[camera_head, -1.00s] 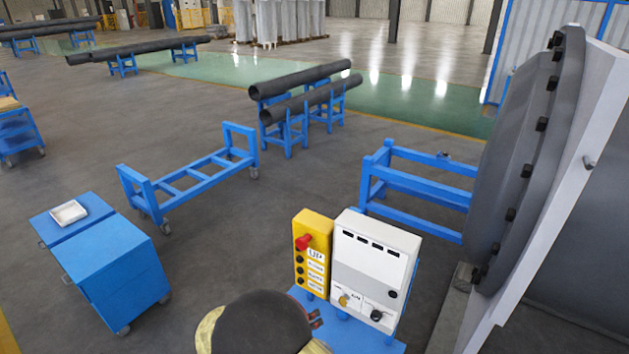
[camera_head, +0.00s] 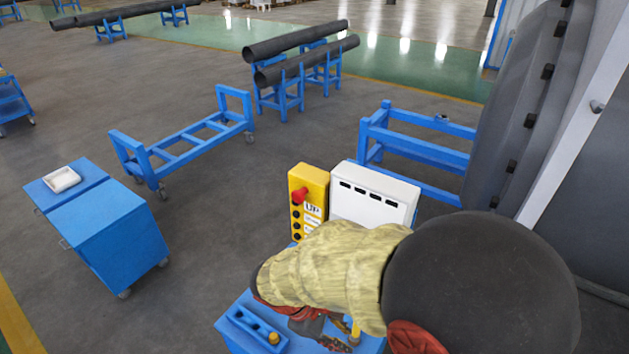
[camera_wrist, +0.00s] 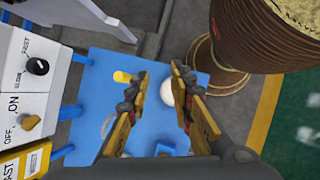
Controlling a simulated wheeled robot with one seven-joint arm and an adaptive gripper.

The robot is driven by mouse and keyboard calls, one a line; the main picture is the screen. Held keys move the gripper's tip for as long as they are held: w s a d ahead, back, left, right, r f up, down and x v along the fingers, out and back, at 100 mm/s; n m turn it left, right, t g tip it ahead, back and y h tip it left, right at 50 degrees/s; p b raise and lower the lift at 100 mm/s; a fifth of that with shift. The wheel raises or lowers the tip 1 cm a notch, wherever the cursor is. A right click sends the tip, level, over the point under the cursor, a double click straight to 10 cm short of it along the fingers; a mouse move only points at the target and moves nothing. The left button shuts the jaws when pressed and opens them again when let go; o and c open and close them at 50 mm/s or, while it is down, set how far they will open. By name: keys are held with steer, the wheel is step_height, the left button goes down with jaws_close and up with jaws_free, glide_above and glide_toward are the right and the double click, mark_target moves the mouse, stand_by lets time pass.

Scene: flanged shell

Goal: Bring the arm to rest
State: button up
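My gripper (camera_wrist: 157,78) is open in the wrist view, its two yellow and dark fingers apart with nothing between the tips. It hangs over a blue stand top (camera_wrist: 95,62). In the head view my arm, with a tan sleeve and a large dark rounded joint, crosses the lower right and ends low over the same blue stand (camera_head: 232,338). The arm hides part of the white control box (camera_head: 372,190), which stands beside a yellow button box (camera_head: 308,200) with a red knob. The white box's knobs show in the wrist view (camera_wrist: 30,90).
A blue cabinet (camera_head: 110,235) with a white tray (camera_head: 62,180) stands left. A blue wheeled frame (camera_head: 190,140), a blue stand (camera_head: 420,140) and pipes on trestles (camera_head: 300,60) lie beyond. The large grey flanged shell (camera_head: 515,110) is close on the right. Floor between them is clear.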

steer(key=s+d+r+m+t+y+b, duration=0.2)
steer(key=s+d+r+m+y+b, duration=0.1)
steer(key=d+m+b, duration=0.3)
steer(key=s+d+r+m+t+y+b, duration=0.3)
steer(key=d+r+m+b, duration=0.2)
steer(key=d+m+b, duration=0.1)
steer(key=shift+s+d+m+t+b, duration=0.3)
steer(key=shift+s+d+m+b, duration=0.15)
steer(key=shift+m, duration=0.75)
steer(key=shift+d, duration=0.1)
